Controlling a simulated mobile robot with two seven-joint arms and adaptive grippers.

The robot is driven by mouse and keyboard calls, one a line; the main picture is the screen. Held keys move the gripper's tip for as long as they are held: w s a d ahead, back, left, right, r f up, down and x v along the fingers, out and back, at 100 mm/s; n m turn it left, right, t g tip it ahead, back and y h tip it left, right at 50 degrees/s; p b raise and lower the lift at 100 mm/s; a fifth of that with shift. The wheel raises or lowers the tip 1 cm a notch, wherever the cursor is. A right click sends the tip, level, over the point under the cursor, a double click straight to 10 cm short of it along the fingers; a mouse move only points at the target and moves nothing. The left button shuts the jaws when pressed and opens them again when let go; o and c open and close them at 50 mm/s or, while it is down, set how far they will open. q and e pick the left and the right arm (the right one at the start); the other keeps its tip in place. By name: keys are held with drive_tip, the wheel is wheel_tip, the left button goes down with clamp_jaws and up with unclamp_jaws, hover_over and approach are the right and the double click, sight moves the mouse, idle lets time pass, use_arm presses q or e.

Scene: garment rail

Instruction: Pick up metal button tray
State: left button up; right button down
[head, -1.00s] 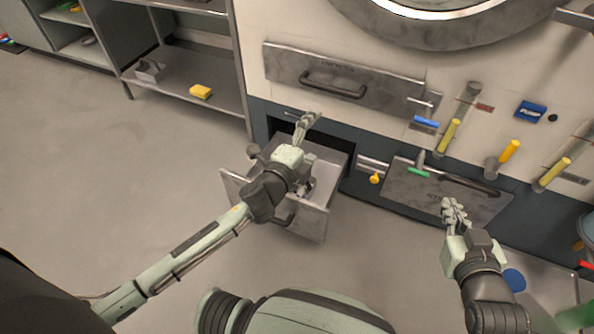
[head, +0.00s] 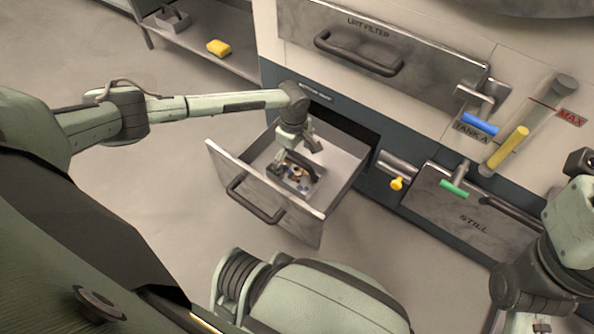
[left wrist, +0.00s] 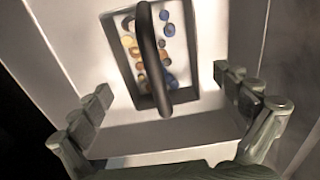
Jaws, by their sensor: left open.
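The metal button tray (head: 318,186) is a small open tray inside the pulled-out drawer (head: 345,180). It holds several blue, tan and brown buttons. In the left wrist view the tray (left wrist: 191,70) has a dark bar handle (left wrist: 148,50) arching over it. My left gripper (head: 296,160) points down into the drawer above the tray. Its fingers are spread and empty in the left wrist view (left wrist: 165,90), with the tray ahead of them and the handle between their lines. My right arm is at the right edge; its gripper (head: 580,163) is cut off and unclear.
The drawer front with its handle (head: 255,200) stands out over the floor. The lint filter panel (head: 385,48) is above, and the still panel (head: 462,212) is to the right. A yellow block (head: 218,47) lies on a low shelf at the back left.

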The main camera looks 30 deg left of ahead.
sight(296, 177)
use_arm(q)
drive_tip(key=f, duration=0.1)
drive_tip(key=f+b, duration=0.1)
drive_tip(key=f, duration=0.3)
drive_tip(key=shift+d+b, duration=0.25)
drive_tip(key=shift+b, duration=0.1)
drive_tip(key=shift+w, duration=0.1)
drive_tip(key=shift+c, duration=0.6)
drive_tip(key=c, duration=0.8)
